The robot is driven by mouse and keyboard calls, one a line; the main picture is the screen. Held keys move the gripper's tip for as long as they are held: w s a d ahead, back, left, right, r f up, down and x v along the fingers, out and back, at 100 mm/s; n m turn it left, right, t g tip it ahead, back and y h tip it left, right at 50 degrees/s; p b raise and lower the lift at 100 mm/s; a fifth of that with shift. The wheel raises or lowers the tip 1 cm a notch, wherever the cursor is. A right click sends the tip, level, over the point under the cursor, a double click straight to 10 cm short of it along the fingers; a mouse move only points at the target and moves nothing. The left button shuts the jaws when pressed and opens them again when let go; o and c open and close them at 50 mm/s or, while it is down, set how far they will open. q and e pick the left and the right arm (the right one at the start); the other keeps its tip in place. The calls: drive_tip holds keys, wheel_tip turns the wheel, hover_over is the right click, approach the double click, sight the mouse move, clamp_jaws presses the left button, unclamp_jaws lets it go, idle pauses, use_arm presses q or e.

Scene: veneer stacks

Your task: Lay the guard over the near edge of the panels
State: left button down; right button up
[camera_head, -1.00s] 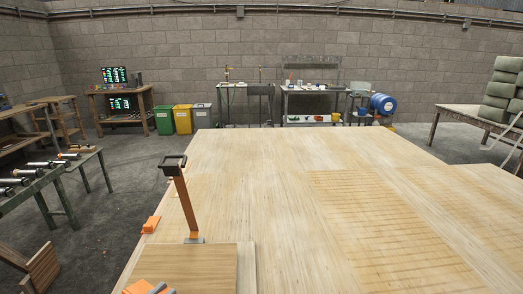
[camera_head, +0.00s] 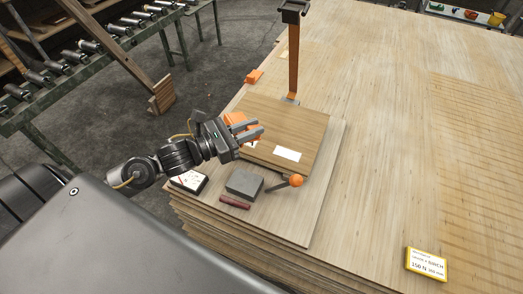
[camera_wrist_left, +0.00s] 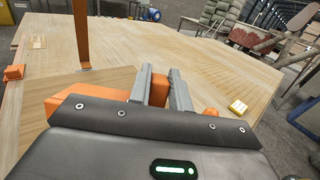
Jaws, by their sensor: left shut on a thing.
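My left gripper (camera_head: 246,131) reaches in from the left, over the left edge of the top brown panel (camera_head: 300,122). Its grey fingers are shut on an orange guard (camera_head: 236,117), partly hidden by the fingers. In the left wrist view, the guard (camera_wrist_left: 62,103) shows left of the fingers (camera_wrist_left: 162,72) and between them. The panels lie stacked; the brown one bears a white label (camera_head: 287,155) by its near edge. Whether the guard touches the panels I cannot tell. A second orange piece (camera_head: 254,76) sits on the stack's left edge farther back. My right gripper is not in view.
A brown upright post (camera_head: 293,60) stands behind the brown panel. On the near ledge are a grey block (camera_head: 244,184), an orange-knobbed lever (camera_head: 296,181), a dark red bar (camera_head: 234,202) and a white-faced box (camera_head: 189,181). A yellow-edged sign (camera_head: 426,264) lies right. A roller conveyor (camera_head: 75,60) stands left.

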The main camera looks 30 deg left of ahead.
use_arm(q)
drive_tip(key=a+f+h+b, duration=0.1)
drive_tip(key=a+f+m+g+b, duration=0.1)
drive_tip(key=a+b, duration=0.1)
drive_tip(key=shift+w+a+m+h, duration=0.1)
drive_tip(key=shift+m+h, duration=0.2)
drive_tip(key=shift+h, duration=0.1)
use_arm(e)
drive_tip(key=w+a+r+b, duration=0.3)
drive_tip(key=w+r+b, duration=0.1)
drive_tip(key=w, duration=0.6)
use_arm(q)
drive_tip(key=s+a+m+g+h+b, duration=0.3)
drive_tip(key=a+m+g+h+b, duration=0.1)
drive_tip(key=a+g, duration=0.3)
drive_tip(key=shift+a+r+m+h, duration=0.25)
drive_tip(key=shift+a+m+h, duration=0.2)
drive_tip(key=shift+a, duration=0.6)
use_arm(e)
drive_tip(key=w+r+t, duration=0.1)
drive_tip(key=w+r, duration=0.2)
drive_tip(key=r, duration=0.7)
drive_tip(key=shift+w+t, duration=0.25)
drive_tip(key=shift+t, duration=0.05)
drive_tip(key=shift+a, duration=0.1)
